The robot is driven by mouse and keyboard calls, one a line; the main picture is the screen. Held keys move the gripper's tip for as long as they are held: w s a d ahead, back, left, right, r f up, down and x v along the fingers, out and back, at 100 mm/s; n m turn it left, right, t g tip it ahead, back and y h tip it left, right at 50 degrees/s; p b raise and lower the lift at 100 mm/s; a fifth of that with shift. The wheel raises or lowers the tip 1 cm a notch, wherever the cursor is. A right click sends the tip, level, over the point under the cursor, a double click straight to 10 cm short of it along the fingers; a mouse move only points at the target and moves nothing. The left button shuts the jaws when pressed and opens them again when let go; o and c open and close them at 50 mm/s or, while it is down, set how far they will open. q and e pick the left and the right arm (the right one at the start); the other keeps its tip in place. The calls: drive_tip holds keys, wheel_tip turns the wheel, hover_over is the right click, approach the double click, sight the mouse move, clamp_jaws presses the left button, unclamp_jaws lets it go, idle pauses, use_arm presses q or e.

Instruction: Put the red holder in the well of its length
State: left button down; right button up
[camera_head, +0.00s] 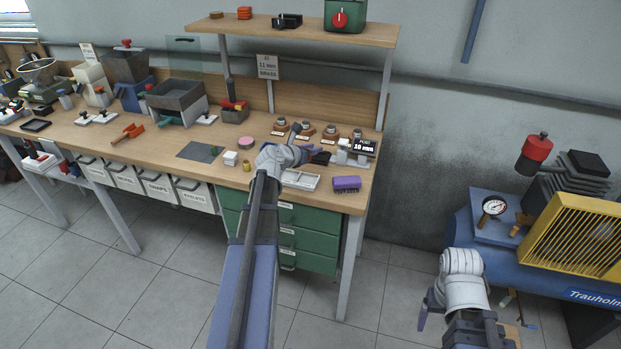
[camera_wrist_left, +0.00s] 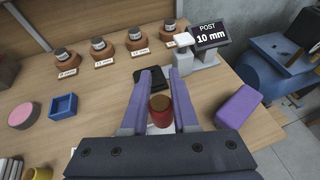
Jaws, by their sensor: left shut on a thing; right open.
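My left gripper (camera_head: 303,155) is above the right part of the workbench. In the left wrist view its two purple fingers (camera_wrist_left: 162,78) are shut on a red cylindrical holder (camera_wrist_left: 159,110) with a brownish top. The holder is hidden in the head view. A white tray (camera_head: 300,181) lies below and in front of the gripper; whether it has wells is too small to tell. Several brown round stands with grey tops (camera_wrist_left: 102,50) and length labels stand in a row behind. My right gripper (camera_head: 430,305) is off the bench at lower right, open and empty.
A purple block (camera_head: 346,184) lies right of the tray. A blue square box (camera_wrist_left: 63,107) and a pink disc (camera_wrist_left: 23,115) are to the left. A compressor (camera_head: 540,250) stands at right.

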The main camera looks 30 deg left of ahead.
sight(312, 174)
use_arm(q)
wheel_tip(312, 174, down, 9)
drive_tip(key=b, duration=0.8)
drive_tip(key=shift+r, duration=0.15)
drive_tip(key=c, duration=1.1)
unclamp_jaws()
drive_tip(key=shift+f, duration=0.2)
drive_tip(key=shift+c, duration=0.2)
drive_tip(key=o, duration=0.5)
drive_tip(key=shift+c, duration=0.2)
drive_tip(key=shift+r, duration=0.1)
